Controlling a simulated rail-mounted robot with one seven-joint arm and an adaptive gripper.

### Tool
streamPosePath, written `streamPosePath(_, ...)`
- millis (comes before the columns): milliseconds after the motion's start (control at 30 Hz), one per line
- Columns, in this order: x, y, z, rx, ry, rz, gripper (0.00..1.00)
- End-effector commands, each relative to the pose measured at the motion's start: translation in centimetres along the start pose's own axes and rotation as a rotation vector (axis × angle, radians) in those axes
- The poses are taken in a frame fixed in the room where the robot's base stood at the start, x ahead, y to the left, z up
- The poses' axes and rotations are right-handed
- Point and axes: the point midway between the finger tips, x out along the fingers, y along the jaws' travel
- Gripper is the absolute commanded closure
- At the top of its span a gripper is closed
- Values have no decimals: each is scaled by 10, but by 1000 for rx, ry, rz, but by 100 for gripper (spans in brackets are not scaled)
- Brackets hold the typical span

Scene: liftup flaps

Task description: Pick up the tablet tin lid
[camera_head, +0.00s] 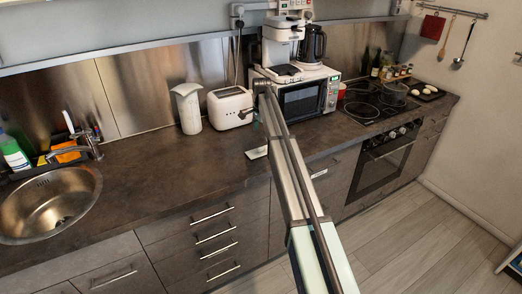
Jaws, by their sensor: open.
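A small flat pale piece (257,152) lies near the front edge of the dark counter, just left of my arm. It may be the tablet tin lid, but it is too small to tell. My arm rises from the bottom of the view to a dark joint in front of the microwave. My gripper cannot be made out in this view, so its place relative to the pale piece does not show. My arm hides part of the counter edge and the drawers.
Behind stand a white jug (188,108), a toaster (230,107) and a microwave (303,99) with a coffee maker (283,42) on top. A hob (372,103) is at right.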

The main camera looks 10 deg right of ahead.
Motion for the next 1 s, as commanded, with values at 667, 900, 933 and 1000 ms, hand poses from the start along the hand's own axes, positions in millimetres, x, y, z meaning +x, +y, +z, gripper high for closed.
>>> streamPosePath(667,58,-3,2,-1,-1,1,4)
streamPosePath(900,83,-4,2,-1,0,-1,4)
streamPosePath(933,84,-4,2,-1,0,-1,4)
streamPosePath(1000,84,-4,2,-1,0,-1,4)
